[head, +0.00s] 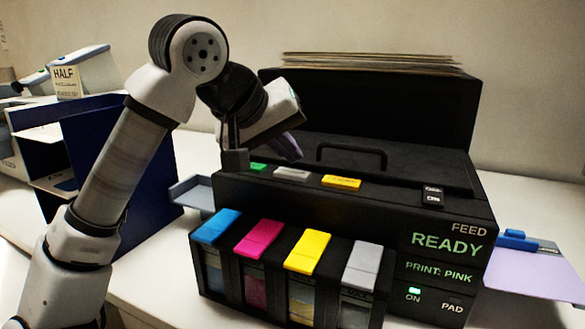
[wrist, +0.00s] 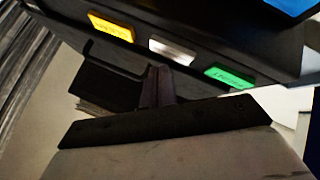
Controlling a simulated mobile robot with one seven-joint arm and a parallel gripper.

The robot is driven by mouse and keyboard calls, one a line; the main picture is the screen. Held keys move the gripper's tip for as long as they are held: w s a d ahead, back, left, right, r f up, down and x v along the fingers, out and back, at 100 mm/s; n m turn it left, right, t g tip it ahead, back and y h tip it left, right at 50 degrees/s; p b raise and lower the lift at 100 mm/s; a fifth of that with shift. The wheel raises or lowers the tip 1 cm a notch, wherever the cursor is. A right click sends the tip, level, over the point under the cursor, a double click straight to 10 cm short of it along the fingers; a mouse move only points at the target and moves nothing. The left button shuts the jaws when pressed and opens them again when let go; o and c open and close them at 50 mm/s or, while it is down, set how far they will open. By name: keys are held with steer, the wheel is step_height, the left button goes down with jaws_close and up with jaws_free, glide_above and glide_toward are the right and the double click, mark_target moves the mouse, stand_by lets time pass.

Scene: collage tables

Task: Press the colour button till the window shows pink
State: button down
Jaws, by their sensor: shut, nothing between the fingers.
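The black printer (head: 340,215) stands on the table, and its window (head: 440,272) reads "PRINT: PINK" in green, below "READY". Along its top front edge are a green button (head: 258,167), a white button (head: 292,173) and a yellow button (head: 341,182). The wrist view also shows the green (wrist: 229,78), white (wrist: 172,51) and yellow (wrist: 111,26) buttons. Their lettering is too small to read, so I cannot tell which is the colour button.
Blue, pink, yellow and grey ink tanks (head: 308,252) jut from the printer's front. A dark blue open cabinet (head: 85,150) stands at left. A tray with lilac paper (head: 535,270) sticks out at right.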

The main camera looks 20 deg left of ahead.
mark_target(287, 174)
step_height(287, 174, up, 5)
steer(key=p, duration=0.4)
stand_by(0.9)
